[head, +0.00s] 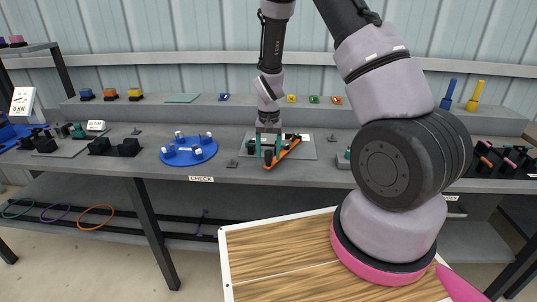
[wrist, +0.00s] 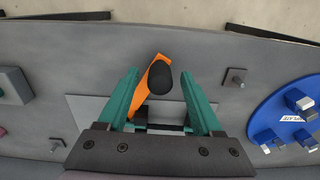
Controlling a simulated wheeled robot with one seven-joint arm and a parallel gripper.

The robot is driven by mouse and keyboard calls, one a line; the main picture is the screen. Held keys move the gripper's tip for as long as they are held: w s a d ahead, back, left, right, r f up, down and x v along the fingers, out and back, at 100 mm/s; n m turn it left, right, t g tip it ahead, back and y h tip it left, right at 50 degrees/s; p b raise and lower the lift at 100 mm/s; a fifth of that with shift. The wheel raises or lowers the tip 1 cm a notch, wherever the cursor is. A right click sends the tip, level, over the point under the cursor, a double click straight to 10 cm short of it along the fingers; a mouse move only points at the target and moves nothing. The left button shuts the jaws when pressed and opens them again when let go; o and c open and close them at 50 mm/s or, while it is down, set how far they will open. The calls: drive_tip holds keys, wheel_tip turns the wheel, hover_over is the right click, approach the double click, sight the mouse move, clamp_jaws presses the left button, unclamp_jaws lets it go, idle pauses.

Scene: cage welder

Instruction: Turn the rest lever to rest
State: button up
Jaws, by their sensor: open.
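The orange lever (head: 287,149) is on a grey plate (head: 308,151) on the workbench, and in the head view it slants from lower left to upper right. Its black knob shows in the wrist view (wrist: 160,77), near one end of the orange arm (wrist: 141,92). My gripper (head: 268,150) is open above the plate, its teal fingers on either side of the knob in the wrist view. The knob appears between the fingers, apart from both; its depth relative to the tips is unclear. The lever's pivot end is partly hidden by my gripper.
A blue round plate (head: 188,152) with several blocks lies to the left in the head view. Small bolts (head: 232,163) stand near the grey plate. Black blocks (head: 115,146) sit further left. A raised shelf (head: 230,108) with small coloured parts runs behind.

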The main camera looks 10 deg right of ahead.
drive_tip(key=shift+f, duration=0.35)
clamp_jaws()
idle(1.2)
